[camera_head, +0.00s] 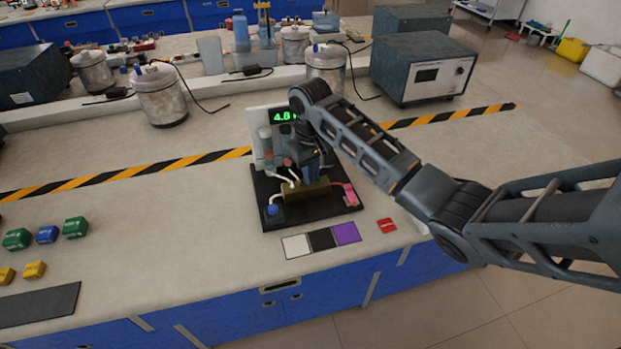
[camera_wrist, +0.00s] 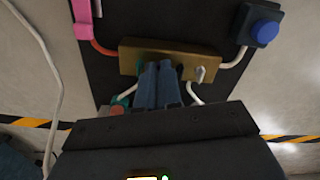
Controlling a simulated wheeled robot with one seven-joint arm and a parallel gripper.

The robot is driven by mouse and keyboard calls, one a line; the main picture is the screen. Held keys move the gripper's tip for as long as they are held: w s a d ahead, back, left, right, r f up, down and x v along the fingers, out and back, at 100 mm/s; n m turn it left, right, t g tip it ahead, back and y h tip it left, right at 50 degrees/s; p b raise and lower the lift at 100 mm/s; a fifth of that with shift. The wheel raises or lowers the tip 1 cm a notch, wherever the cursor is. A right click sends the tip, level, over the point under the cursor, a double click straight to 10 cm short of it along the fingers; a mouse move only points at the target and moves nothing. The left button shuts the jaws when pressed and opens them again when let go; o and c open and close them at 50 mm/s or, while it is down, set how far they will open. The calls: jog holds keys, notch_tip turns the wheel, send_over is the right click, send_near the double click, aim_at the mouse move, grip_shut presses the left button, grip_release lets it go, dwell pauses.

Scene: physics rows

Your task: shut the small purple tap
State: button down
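A brass block (camera_head: 308,194) sits on a black board on the bench; it also shows in the wrist view (camera_wrist: 128,60). In the wrist view, small teal parts show beside my fingers, and a small pale, perhaps lilac, tap (camera_wrist: 201,72) stands on the block to their right. I cannot make out a clearly purple tap. My gripper (camera_wrist: 157,66) points down at the block, its two blue-grey fingers side by side with almost no gap. Nothing shows between the fingers. Whether the tips touch the block or a tap is hidden.
A blue button (camera_head: 272,209) and a pink part (camera_head: 350,195) flank the block. A green display (camera_head: 282,116) stands behind. White, black and purple squares (camera_head: 346,233) and a red tag (camera_head: 387,225) lie in front. Tubes run around the block.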

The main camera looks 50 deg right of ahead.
jog(key=m, duration=0.3)
jog(key=shift+a+f, duration=0.1)
jog(key=shift+a, duration=0.05)
jog(key=c, duration=1.6)
grip_release()
jog(key=shift+r, duration=3.6)
